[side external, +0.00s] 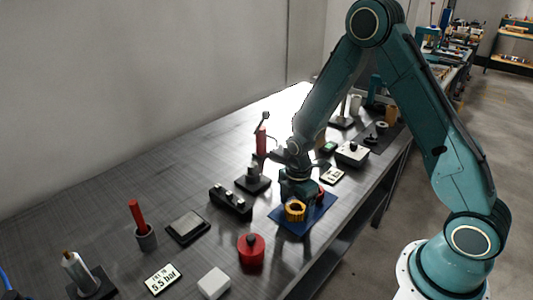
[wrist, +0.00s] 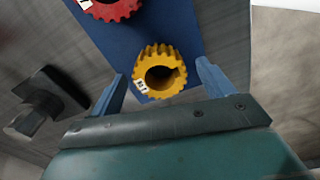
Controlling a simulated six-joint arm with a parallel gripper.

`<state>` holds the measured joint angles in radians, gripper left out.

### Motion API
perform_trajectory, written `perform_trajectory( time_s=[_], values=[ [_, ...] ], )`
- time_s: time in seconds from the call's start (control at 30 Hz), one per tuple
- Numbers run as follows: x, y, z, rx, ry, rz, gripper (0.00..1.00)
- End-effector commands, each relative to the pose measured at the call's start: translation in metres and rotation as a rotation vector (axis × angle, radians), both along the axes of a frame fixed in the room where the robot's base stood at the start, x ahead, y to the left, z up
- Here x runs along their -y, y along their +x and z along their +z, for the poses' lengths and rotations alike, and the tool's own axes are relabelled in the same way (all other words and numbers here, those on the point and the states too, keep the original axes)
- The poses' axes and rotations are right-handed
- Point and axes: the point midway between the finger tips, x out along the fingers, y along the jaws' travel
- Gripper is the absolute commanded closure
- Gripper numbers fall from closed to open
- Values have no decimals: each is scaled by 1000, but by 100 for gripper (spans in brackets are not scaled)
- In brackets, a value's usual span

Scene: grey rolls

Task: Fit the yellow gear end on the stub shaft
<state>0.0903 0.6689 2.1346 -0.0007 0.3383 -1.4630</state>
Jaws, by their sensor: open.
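The yellow gear end (side external: 295,211) sits on a blue mat (side external: 316,217), below my gripper (side external: 297,192). In the wrist view the yellow gear end (wrist: 158,54) shows its toothed rim, a keyed bore and a small white label.
A red gear (wrist: 112,9) lies on the mat beside the yellow one. A black block with knobs (side external: 231,202) and a red knobbed piece (side external: 251,252) stand near the mat. A red rod in a grey cup (side external: 146,238), a square pad (side external: 187,227) and a white block (side external: 214,283) are further left.

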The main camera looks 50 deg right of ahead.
Motion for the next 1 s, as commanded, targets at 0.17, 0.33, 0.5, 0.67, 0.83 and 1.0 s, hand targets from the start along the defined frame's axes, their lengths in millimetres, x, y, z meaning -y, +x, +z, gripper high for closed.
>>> perform_trajectory(
  time_s=[0.17,0.33,0.5,0.67,0.83,1.0],
  values=[
    [0,0,0,0,0,0,43],
    [0,0,0,0,0,0,76],
    [0,0,0,1,0,0,79],
    [0,0,1,1,0,0,79],
    [0,1,7,2,0,0,79],
    [0,1,21,3,-1,0,79]
  ],
)
